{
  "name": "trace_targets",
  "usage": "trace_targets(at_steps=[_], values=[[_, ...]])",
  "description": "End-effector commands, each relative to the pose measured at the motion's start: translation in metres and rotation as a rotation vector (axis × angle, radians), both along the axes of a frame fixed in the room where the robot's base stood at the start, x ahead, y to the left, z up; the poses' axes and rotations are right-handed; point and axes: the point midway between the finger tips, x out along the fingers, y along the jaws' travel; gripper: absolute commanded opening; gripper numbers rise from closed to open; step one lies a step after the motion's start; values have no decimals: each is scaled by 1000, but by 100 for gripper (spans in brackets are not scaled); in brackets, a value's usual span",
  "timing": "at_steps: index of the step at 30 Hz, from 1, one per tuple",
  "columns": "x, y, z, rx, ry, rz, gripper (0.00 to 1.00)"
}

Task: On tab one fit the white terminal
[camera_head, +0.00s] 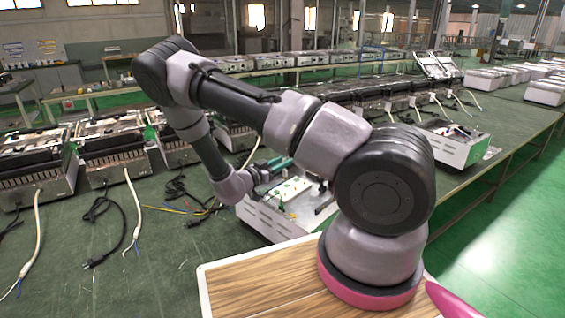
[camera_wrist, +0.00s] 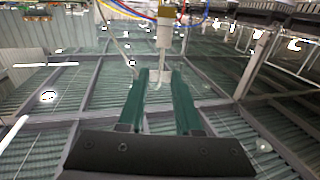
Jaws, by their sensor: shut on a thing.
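In the wrist view my gripper (camera_wrist: 160,76) has two green fingers closed on a small white terminal (camera_wrist: 159,75). A pale cylinder with a thin stem (camera_wrist: 165,30) stands in line beyond the fingertips; I cannot tell whether it touches the terminal. In the head view my gripper (camera_head: 275,165) is a small green shape over the open white appliance (camera_head: 270,222), just beyond my arm's wrist. The terminal and tab one cannot be made out in the head view. Coloured wires (camera_wrist: 140,12) cross the top of the wrist view.
The appliance stands on a green workbench (camera_head: 165,265). Several similar units (camera_head: 108,150) with loose cables line the left, and a row of more units runs to the back right. A black plug cable (camera_head: 98,235) lies on the bench. A wooden-topped surface (camera_head: 260,285) is at the front.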

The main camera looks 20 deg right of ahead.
Motion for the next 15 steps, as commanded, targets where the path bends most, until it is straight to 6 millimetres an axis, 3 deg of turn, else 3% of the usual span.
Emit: trace_targets(at_steps=[15], values=[[0,-1,-46,0,0,-1,0]])
